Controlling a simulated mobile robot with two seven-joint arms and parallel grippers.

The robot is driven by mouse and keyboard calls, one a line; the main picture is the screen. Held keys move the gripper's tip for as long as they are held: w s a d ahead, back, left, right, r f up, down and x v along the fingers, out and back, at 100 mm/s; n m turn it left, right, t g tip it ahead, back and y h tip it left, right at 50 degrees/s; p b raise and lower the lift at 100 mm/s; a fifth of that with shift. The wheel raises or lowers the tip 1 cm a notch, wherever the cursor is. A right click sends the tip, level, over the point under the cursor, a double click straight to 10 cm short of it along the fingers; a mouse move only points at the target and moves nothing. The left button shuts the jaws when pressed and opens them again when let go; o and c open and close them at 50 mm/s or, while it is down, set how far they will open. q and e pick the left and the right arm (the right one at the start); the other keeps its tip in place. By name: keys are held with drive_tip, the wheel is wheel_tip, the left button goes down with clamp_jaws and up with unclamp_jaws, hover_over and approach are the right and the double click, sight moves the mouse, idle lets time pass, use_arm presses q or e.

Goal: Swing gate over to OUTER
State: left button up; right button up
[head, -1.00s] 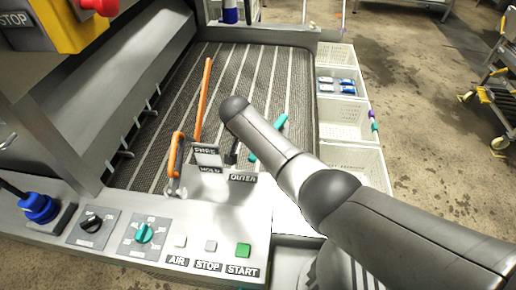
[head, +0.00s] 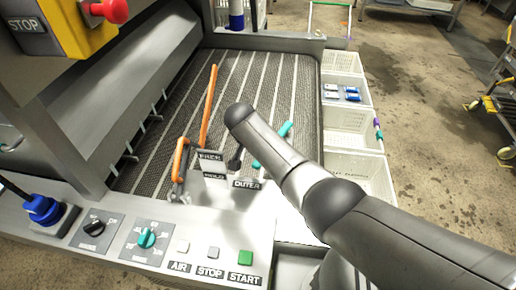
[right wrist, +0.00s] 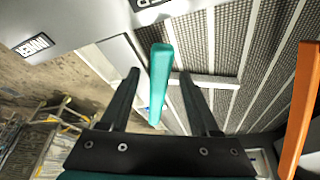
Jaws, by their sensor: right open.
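A teal handle (head: 286,129) shows beside my right arm in the head view, over the striped dark conveyor; the arm covers its middle. In the right wrist view the teal handle (right wrist: 160,75) stands between the two fingers of my right gripper (right wrist: 160,76), which is open with a gap on each side. An orange bar (head: 209,105) slants across the conveyor, with a bent orange handle (head: 180,160) nearer the panel. A label reading OUTER (head: 247,184) lies right of two other small plates. The right gripper is hidden in the head view. My left gripper is not in view.
The front panel holds knobs and a green START button (head: 245,257). White baskets (head: 354,165) line the conveyor's right side. A yellow box with a red button (head: 112,10) hangs at upper left. The orange bar (right wrist: 303,110) is right of the gripper in the wrist view.

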drive_tip(key=p+v, duration=0.4)
drive_tip(key=v, duration=1.1)
drive_tip(key=shift+p, duration=0.3)
drive_tip(key=shift+c, duration=0.2)
